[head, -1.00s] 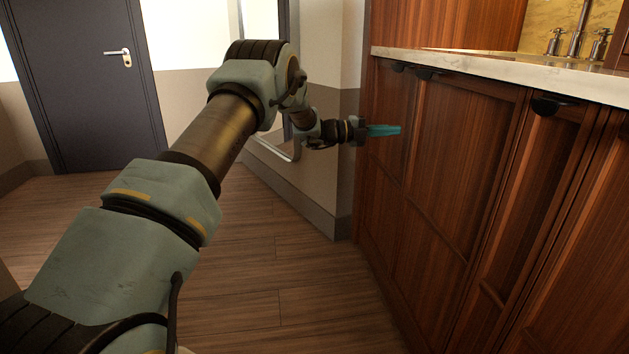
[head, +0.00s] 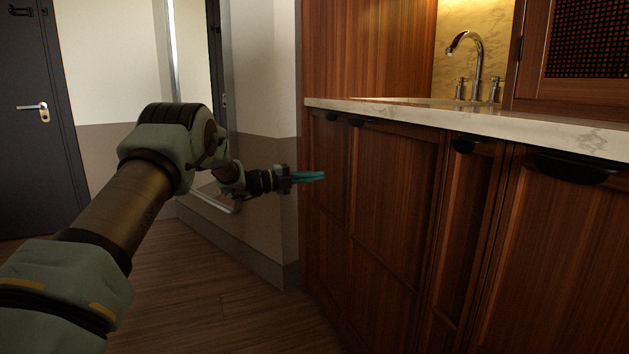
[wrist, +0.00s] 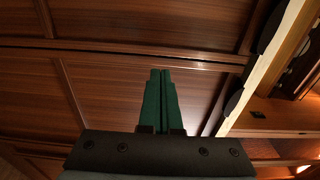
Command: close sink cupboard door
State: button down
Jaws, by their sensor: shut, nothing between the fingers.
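The cupboard fronts under the sink are brown wood with black cup handles. In the head view a narrow front stands at the far left (head: 328,180), with a wider door (head: 388,215) to its right. Both look flush with the cabinet, with no open gap visible; I cannot tell which one is the sink cupboard door. My gripper (head: 318,176) is shut and empty, its teal fingers pointing right in front of the far-left front. Contact is unclear. The wrist view shows the closed fingers (wrist: 161,75) against wood panels (wrist: 110,85).
A pale marble counter (head: 480,122) overhangs the fronts, with a tap (head: 478,65) behind. More fronts, a narrow one (head: 463,225) and a wide one (head: 560,250), continue right. A wall (head: 265,190) is close behind my gripper. The wooden floor (head: 220,300) is clear.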

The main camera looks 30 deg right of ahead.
jog(key=w+a+r+n+t+y, duration=0.1)
jog(key=w+a+r+n+t, duration=0.2)
jog(key=w+a+n+t, duration=0.5)
jog(key=w+a+r+n+t+y, duration=0.1)
jog(key=w+a+r+n+t, duration=0.35)
jog(key=w+a, duration=0.6)
jog(key=s+a+f+n+t+y, duration=0.1)
jog(key=a+f+n+t+y, duration=0.2)
jog(key=a+n+y, duration=1.05)
jog(key=s+a+f+n+g, duration=0.2)
jog(key=s+a+f+n, duration=0.1)
jog(key=s+a, duration=0.6)
jog(key=s+a+f+n+g, duration=0.2)
jog(key=s+a+f+n, duration=0.15)
jog(key=s+a, duration=0.5)
jog(key=s+a+f+n+g+y, duration=0.1)
jog(key=s+a+f+n+g, duration=0.15)
jog(key=s, duration=0.75)
jog(key=s+a+f+n+g+y, duration=0.1)
jog(key=s+a+f+n+g, duration=0.2)
jog(key=s, duration=0.8)
notch_tip(320, 180, up, 31)
jog(key=s+p, duration=0.1)
jog(key=p, duration=3)
jog(key=shift+a+m, duration=0.3)
jog(key=shift+a, duration=0.15)
